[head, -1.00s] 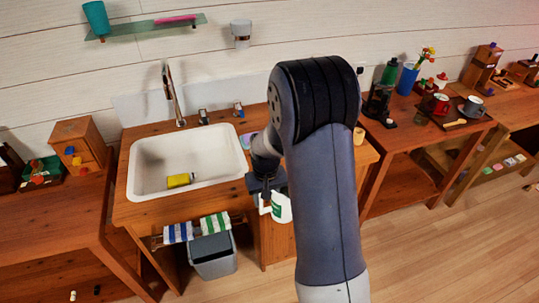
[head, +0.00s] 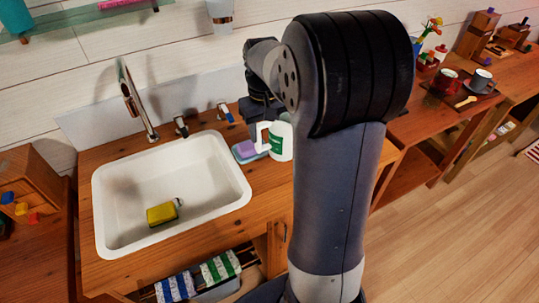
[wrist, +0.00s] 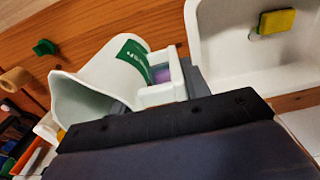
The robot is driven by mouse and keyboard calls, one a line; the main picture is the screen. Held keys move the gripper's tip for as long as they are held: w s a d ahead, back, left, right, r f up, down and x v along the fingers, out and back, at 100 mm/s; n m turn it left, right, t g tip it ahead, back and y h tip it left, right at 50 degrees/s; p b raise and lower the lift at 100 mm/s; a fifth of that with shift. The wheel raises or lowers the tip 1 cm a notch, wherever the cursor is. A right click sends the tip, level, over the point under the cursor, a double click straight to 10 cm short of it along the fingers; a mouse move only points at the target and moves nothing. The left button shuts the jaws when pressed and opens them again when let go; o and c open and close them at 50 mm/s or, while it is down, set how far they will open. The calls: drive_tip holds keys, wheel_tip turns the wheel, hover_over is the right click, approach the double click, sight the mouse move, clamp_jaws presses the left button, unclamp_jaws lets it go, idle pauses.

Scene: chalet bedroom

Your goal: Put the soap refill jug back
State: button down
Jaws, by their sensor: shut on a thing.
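The soap refill jug (head: 280,140) is white with a green label. In the head view it is at the right of the sink, by the soap dish, partly hidden by my arm. My gripper (head: 262,122) is shut on its handle. In the wrist view the jug (wrist: 92,98) lies across the left half, its label up, with the handle (wrist: 165,88) at the jaws. I cannot tell whether its base touches the counter.
The white sink (head: 115,195) holds a yellow sponge (head: 162,214). A soap dish with purple soap (head: 246,150) sits right beside the jug. The tap (head: 135,100) stands behind the sink. Striped towels (head: 220,267) hang in front. Cups (head: 445,80) stand on a tray at the far right.

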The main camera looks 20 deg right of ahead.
sight(264, 124)
wheel_tip(264, 124, down, 8)
drive_tip(key=shift+r, duration=0.1)
idle(0.4)
drive_tip(key=shift+f, duration=0.2)
drive_tip(key=c, duration=0.7)
unclamp_jaws()
drive_tip(key=shift+c, duration=0.2)
wheel_tip(264, 124, up, 12)
drive_tip(key=shift+r, duration=0.15)
